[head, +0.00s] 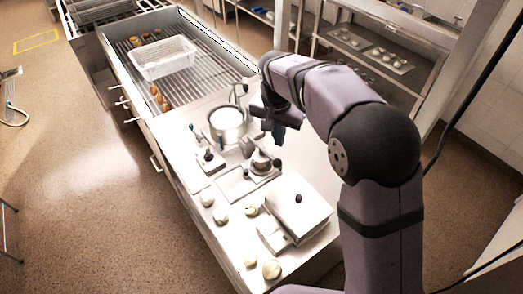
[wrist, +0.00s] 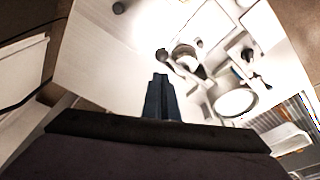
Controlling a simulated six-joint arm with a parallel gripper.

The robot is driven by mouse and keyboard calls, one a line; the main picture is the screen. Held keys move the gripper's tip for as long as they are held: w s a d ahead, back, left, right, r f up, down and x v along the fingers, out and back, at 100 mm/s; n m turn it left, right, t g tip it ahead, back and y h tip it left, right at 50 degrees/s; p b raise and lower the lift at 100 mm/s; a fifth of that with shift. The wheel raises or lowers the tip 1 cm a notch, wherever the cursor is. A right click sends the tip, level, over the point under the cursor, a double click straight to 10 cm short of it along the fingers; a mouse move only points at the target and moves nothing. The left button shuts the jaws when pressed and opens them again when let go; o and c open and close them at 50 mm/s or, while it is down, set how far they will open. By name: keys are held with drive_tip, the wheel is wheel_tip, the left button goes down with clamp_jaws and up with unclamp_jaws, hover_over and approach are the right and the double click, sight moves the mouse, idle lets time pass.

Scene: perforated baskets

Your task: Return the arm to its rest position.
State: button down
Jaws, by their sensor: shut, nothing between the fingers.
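My arm rises at the right of the head view and bends over the steel counter (head: 185,120). My gripper (head: 278,136) hangs above the counter, near the round metal pot (head: 227,120). In the wrist view my gripper (wrist: 159,78) shows its two dark blue fingers pressed together with nothing between them. The fingertips look apart from the things on the counter.
A white perforated basket (head: 163,58) stands on a slatted rack, with several brown items beside it. A lidded steel box (head: 297,210), a metal fixture (head: 262,163) and several pale round items (head: 271,268) sit on the counter. Shelves (head: 375,60) stand behind.

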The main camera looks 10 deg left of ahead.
drive_tip(key=s+f+n, duration=0.1)
drive_tip(key=f+n, duration=0.1)
drive_tip(key=s+f+n, duration=0.2)
drive_tip(key=s+d+f+n+g, duration=0.1)
drive_tip(key=s+f+n, duration=0.1)
drive_tip(key=f, duration=0.1)
drive_tip(key=shift+s+n, duration=0.1)
drive_tip(key=shift+n, duration=0.2)
drive_tip(key=shift+n+g, duration=0.6)
drive_tip(key=shift+n, duration=0.1)
drive_tip(key=s+d+f, duration=0.1)
drive_tip(key=s, duration=0.1)
drive_tip(key=s+d+f, duration=0.1)
drive_tip(key=s, duration=0.1)
drive_tip(key=s+d+f, duration=0.1)
drive_tip(key=s, duration=0.1)
drive_tip(key=shift+s+d, duration=0.1)
drive_tip(key=shift+s, duration=0.1)
drive_tip(key=s+d+m+g, duration=0.2)
drive_tip(key=s+d, duration=0.8)
drive_tip(key=s, duration=0.3)
drive_tip(key=d+r+m+t, duration=0.2)
drive_tip(key=d+m, duration=0.1)
drive_tip(key=d, duration=0.2)
drive_tip(key=shift+w+d+y+b, duration=0.3)
drive_tip(key=shift+w+b, duration=0.05)
drive_tip(key=shift+b, duration=0.05)
